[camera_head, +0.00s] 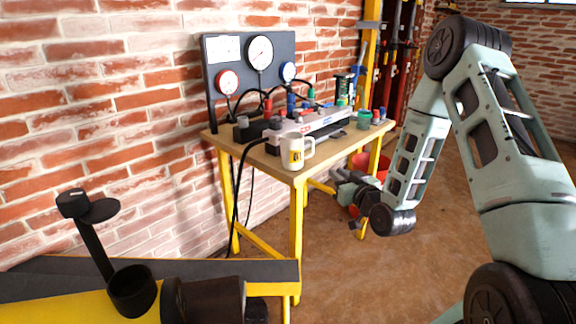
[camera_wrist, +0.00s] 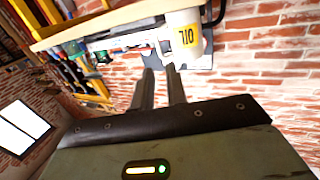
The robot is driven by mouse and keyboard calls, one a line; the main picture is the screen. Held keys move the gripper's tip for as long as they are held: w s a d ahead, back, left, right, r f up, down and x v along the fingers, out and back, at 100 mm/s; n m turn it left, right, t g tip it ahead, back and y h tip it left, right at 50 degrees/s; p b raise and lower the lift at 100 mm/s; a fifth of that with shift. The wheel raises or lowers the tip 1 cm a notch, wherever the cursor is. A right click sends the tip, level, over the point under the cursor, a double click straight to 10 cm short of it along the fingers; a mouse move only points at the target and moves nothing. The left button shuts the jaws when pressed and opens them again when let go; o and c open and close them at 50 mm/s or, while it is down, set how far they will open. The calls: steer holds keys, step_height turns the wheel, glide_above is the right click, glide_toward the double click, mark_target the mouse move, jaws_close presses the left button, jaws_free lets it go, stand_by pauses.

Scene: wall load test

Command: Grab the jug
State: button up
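The jug (camera_head: 296,152) is white, with a handle on its right side and a yellow label. It stands upright near the front corner of the wooden table. In the wrist view the jug (camera_wrist: 188,36) is at the top, its label reads OIL, and the picture is strongly rolled. My gripper (camera_head: 338,180) is to the right of the jug and lower, off the table's front edge. In the wrist view the two fingers of my gripper (camera_wrist: 160,70) are apart with nothing between them. The fingertips point toward the jug's side of the picture and do not touch it.
The wooden table (camera_head: 345,148) on yellow legs carries a long manifold (camera_head: 312,124) with hoses just behind the jug. A gauge panel (camera_head: 250,75) stands at the wall. A red bucket (camera_head: 372,163) is beyond my gripper. Brown floor is clear in front.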

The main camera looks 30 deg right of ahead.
mark_target(313, 150)
steer(key=w, duration=0.5)
steer(key=w+d, duration=0.1)
steer(key=w, duration=0.5)
steer(key=w+p, duration=0.1)
steer(key=w, duration=0.5)
steer(key=shift+d+f, duration=0.1)
steer(key=shift+d, duration=0.2)
jaws_close()
steer(key=shift+r, duration=0.2)
